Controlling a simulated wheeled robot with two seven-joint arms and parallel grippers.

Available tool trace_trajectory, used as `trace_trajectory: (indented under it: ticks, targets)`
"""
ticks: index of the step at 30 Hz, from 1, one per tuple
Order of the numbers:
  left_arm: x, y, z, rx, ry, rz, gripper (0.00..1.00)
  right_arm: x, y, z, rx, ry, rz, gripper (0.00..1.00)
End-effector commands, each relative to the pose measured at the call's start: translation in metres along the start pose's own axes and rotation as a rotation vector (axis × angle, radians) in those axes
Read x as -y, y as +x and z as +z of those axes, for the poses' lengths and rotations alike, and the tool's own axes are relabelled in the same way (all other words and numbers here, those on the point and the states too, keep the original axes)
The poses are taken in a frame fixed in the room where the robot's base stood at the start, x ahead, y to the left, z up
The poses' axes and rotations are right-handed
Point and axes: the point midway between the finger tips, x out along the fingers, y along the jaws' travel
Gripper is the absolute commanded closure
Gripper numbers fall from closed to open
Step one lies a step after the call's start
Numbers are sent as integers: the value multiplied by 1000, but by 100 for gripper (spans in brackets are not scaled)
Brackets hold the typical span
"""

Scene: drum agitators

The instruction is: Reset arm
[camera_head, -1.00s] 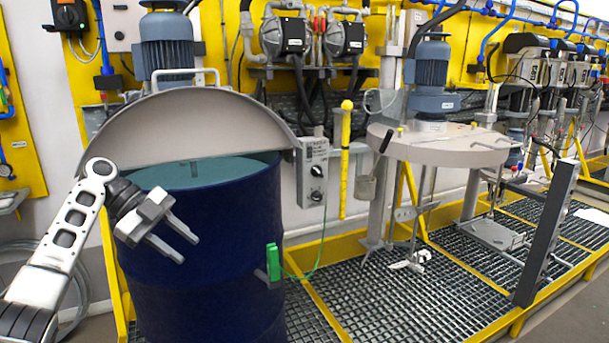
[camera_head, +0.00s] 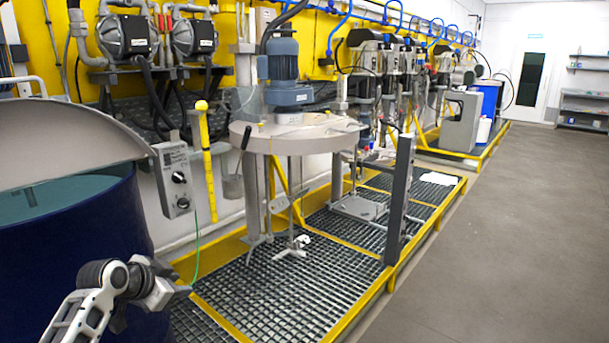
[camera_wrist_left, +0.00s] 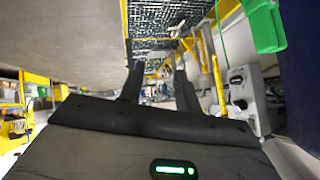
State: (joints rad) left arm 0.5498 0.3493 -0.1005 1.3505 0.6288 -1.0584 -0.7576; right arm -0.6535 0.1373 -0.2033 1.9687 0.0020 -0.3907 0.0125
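My left gripper (camera_head: 180,291) is at the lower left of the head view, in front of the blue drum (camera_head: 75,240) near its right side. In the left wrist view, its two dark fingers (camera_wrist_left: 158,85) stand apart with nothing between them, so it is open and empty. A green clamp (camera_wrist_left: 262,25) shows at the upper right of the wrist view, beside the drum's dark blue wall. In the head view my gripper and arm seem to hide that clamp. My right gripper is in neither view.
A grey control box (camera_head: 175,180) with a thin green wire (camera_head: 196,245) hangs right of the drum. An agitator with a round lid (camera_head: 295,135) stands over the yellow-edged grating (camera_head: 280,285). A dark upright post (camera_head: 400,200) stands farther right. The grey floor (camera_head: 510,230) at right is clear.

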Motion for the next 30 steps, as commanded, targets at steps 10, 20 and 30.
trace_trajectory:
  ticks: [10,20,30]
  targets:
    - [115,-50,-58,-417,-248,-615,67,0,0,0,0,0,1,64]
    - [-9,-10,21,-338,-270,-458,67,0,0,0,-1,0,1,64]
    - [-217,-30,139,-168,-378,-198,67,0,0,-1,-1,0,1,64]
